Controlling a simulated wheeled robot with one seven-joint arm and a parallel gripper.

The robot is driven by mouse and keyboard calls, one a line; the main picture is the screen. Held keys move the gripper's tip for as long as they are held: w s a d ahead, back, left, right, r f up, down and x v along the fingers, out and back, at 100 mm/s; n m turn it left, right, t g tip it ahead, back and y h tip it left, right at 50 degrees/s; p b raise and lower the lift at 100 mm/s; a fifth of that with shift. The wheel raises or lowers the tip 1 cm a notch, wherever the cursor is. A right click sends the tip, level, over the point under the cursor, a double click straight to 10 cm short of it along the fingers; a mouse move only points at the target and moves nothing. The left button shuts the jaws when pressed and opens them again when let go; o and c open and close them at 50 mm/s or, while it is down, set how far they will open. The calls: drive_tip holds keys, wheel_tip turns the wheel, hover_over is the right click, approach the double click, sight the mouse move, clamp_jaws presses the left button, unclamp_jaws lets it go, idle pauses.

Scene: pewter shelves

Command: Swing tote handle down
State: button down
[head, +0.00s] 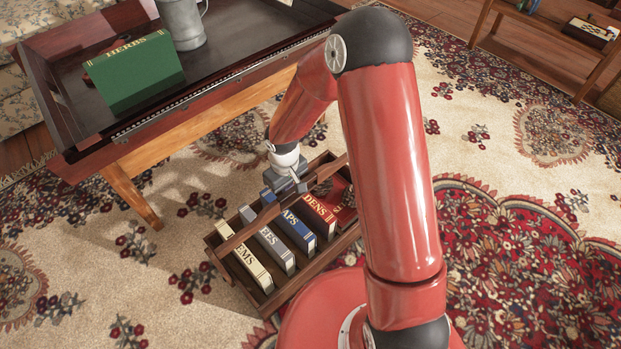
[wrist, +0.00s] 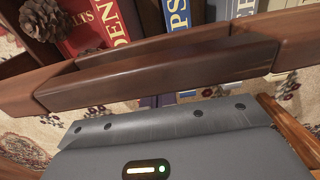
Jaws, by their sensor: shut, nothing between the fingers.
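The tote is an open wooden crate (head: 262,302) on the rug, partly hidden behind my red arm. Its handle (head: 243,233) is a brown wooden bar running lengthwise above the books; how far it tilts is hard to tell. In the wrist view the handle (wrist: 160,78) spans the picture, close beyond my grey gripper body. My gripper (head: 301,187) is shut and empty, over the tote beside the handle's middle. Whether it touches the handle I cannot tell. The fingertips are not clear in the wrist view.
The tote holds several upright books, including a red one (head: 318,209) and a blue one (head: 297,232), and a pinecone (wrist: 42,18). A dark-topped table (head: 235,62) stands left, bearing a green HERBS book (head: 135,75) and a grey pitcher (head: 181,22). Open rug lies left of the tote.

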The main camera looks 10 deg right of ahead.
drive_tip(key=shift+s+d+f+b, duration=0.9)
drive_tip(key=shift+s+d, duration=0.9)
drive_tip(key=shift+s, duration=0.8)
wheel_tip(320, 180, up, 10)
drive_tip(key=w+a+p, duration=0.1)
drive_tip(key=w+p, duration=0.1)
drive_tip(key=p, duration=0.6)
drive_tip(key=shift+w+a, duration=0.25)
drive_tip(key=shift+a, duration=0.15)
drive_tip(key=shift+f, duration=0.1)
